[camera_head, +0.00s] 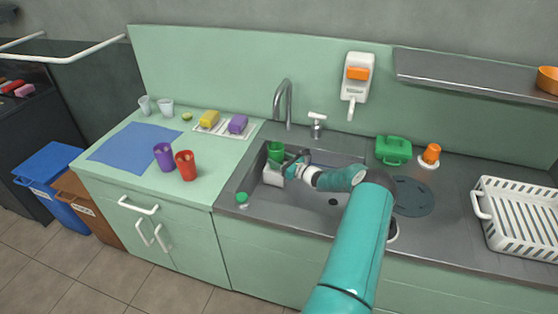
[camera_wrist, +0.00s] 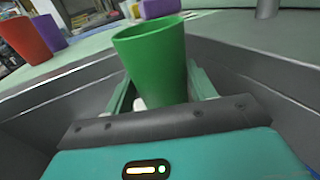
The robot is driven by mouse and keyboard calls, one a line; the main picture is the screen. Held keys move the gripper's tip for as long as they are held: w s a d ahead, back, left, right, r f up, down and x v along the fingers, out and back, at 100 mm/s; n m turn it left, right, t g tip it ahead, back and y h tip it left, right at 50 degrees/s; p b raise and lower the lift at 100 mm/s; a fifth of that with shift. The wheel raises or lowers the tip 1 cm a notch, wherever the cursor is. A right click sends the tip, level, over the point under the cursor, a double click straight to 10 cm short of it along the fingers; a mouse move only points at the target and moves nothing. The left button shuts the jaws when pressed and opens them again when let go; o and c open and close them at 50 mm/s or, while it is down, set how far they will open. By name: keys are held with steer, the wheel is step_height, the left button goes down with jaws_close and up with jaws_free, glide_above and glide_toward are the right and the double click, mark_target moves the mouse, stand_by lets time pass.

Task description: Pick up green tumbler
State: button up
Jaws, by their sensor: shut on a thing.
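The green tumbler (camera_head: 275,151) is upright at the left side of the sink (camera_head: 329,209) in the head view. In the wrist view the green tumbler (camera_wrist: 153,60) fills the middle, tilted slightly in the picture. My gripper (camera_head: 283,167) reaches in from the right, and its fingers are shut on the tumbler, one on each side. In the wrist view my gripper (camera_wrist: 160,92) hides the tumbler's lower part. I cannot tell whether the tumbler's base touches the sink floor.
A purple tumbler (camera_head: 163,156) and a red tumbler (camera_head: 186,165) stand on the counter left of the sink. The faucet (camera_head: 287,104) rises behind the sink. A green-capped item (camera_head: 242,198) sits near its front-left rim. A white rack (camera_head: 520,216) stands far right.

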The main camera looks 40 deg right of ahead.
steer(key=shift+r, duration=0.7)
steer(key=s+a+r, duration=0.3)
steer(key=a+r, duration=0.8)
steer(key=a, duration=0.2)
steer(key=shift+s+a, duration=0.2)
steer(key=shift+a, duration=0.1)
stand_by(2.4)
